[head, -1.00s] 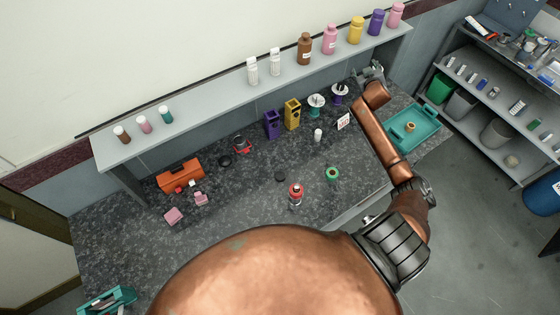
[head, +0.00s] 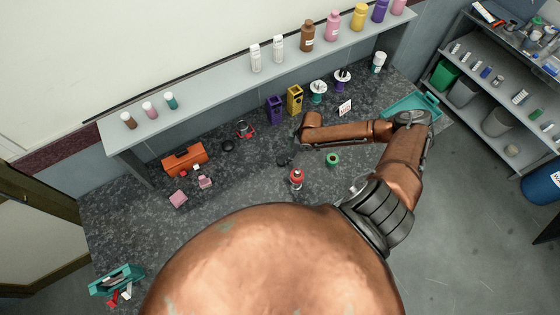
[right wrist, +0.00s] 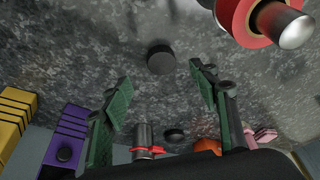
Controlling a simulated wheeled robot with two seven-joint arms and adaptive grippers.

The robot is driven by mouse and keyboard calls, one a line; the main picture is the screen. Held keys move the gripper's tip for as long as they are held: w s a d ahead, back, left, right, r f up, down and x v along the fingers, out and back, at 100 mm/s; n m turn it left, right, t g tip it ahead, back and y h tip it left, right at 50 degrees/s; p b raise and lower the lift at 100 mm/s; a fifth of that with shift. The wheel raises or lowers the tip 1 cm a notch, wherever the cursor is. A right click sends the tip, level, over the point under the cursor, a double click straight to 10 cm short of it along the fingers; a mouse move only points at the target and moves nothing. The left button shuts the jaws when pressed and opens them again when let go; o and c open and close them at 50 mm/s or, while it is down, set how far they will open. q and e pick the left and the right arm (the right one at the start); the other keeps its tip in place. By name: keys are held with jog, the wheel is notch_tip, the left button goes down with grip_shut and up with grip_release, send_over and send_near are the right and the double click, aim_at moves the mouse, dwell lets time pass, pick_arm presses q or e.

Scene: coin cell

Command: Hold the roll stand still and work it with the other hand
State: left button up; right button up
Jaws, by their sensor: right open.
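I cannot tell for certain which thing is the roll stand. My left gripper is out of view.
A purple box (head: 275,110) and a yellow box (head: 295,100) stand at the back. An orange toolbox (head: 185,160) and pink blocks (head: 178,198) lie left. A teal tray (head: 400,107) is partly behind my arm. Bottles line the shelf (head: 220,80).

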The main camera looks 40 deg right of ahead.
aim_at(282, 160)
jog(key=shift+x, duration=1.35)
jog(key=shift+w+a+p+x, duration=0.1)
jog(key=shift+p+x, duration=0.25)
jog(key=shift+x, duration=0.95)
jog(key=shift+w+a+p+x, duration=0.1)
jog(key=shift+p+x, duration=0.25)
jog(key=shift+x, duration=0.9)
jog(key=shift+r, duration=0.1)
jog(key=shift+c, duration=0.7)
jog(key=c, duration=0.8)
